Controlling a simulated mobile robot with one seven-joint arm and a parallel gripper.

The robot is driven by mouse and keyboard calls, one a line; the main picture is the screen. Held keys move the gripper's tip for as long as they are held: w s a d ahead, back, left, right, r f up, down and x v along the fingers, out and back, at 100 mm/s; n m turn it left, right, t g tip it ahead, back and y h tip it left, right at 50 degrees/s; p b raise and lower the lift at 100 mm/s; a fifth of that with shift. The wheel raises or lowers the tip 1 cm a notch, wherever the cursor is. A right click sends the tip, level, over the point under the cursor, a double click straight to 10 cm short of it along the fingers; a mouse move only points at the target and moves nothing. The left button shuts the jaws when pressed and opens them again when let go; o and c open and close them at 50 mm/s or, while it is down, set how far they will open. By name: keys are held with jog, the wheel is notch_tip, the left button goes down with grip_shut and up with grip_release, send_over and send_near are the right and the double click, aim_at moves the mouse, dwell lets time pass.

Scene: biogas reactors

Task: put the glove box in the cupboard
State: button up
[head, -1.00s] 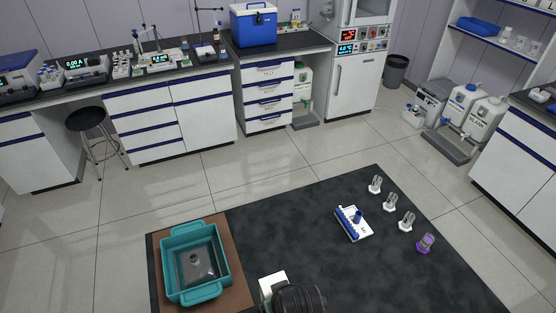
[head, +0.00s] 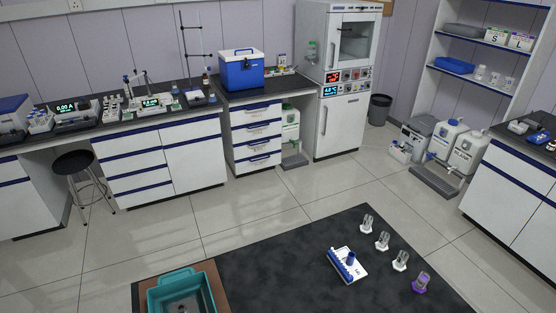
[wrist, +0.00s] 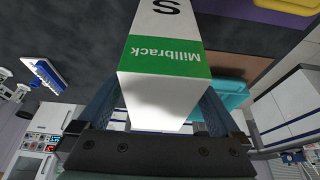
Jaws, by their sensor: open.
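A white glove box (wrist: 160,50) with a green band reading "Millbrack" and a letter S fills the middle of the wrist view. My gripper (wrist: 158,98) is open, its two fingers on either side of the box; I cannot tell whether they touch it. Neither my gripper nor this box shows in the head view. I cannot tell which furniture is the cupboard.
Jugs (head: 468,150) and a bin (head: 379,109) stand on the floor. Open floor lies between table and benches.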

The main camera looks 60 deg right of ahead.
jog(key=v, duration=1)
jog(key=shift+s+r+b, duration=0.1)
jog(key=shift+r+b, duration=0.15)
jog(key=shift+b, duration=0.05)
